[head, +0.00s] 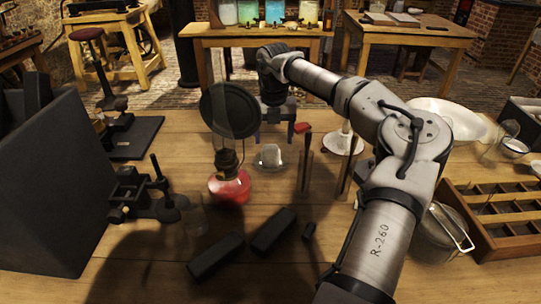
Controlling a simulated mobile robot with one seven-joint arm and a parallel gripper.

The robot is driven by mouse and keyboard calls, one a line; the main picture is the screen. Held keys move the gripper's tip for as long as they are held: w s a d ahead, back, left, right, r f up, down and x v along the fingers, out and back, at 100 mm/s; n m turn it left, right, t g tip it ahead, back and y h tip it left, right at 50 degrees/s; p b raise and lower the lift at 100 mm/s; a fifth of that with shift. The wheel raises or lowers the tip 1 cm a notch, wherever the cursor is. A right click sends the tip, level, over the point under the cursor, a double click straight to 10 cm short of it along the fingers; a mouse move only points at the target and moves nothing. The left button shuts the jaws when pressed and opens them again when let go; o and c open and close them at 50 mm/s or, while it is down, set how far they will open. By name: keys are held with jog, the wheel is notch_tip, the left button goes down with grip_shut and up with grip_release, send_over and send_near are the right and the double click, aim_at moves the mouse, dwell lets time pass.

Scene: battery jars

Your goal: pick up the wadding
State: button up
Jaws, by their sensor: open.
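A small whitish lump, which looks like the wadding (270,154), sits low on the wooden table near the middle of the head view. It seems to lie in or on a shallow clear dish, though the blur makes this hard to tell. My gripper (274,136) points down just above and behind it in the picture. Its two dark fingers are spread apart with nothing seen between them. I cannot tell the exact height of the gap between the fingers and the lump.
An oil lamp with red liquid (229,188) and a dark round disc (229,110) stand close to the left. A thin upright holder (305,160) is at the right. Black bars (272,231) lie in front.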

aim_at(270, 148)
jog(key=shift+s+a+f+p, duration=0.1)
jog(key=shift+a+f+p, duration=0.05)
jog(key=shift+f, duration=0.75)
jog(key=shift+s+a+f+p, duration=0.1)
jog(key=shift+f+p, duration=0.1)
jog(key=shift+f, duration=0.7)
jog(key=shift+s+a+f+p, duration=0.1)
jog(key=shift+a+f+p, duration=0.05)
jog(key=shift+f, duration=0.75)
jog(key=c, duration=1.1)
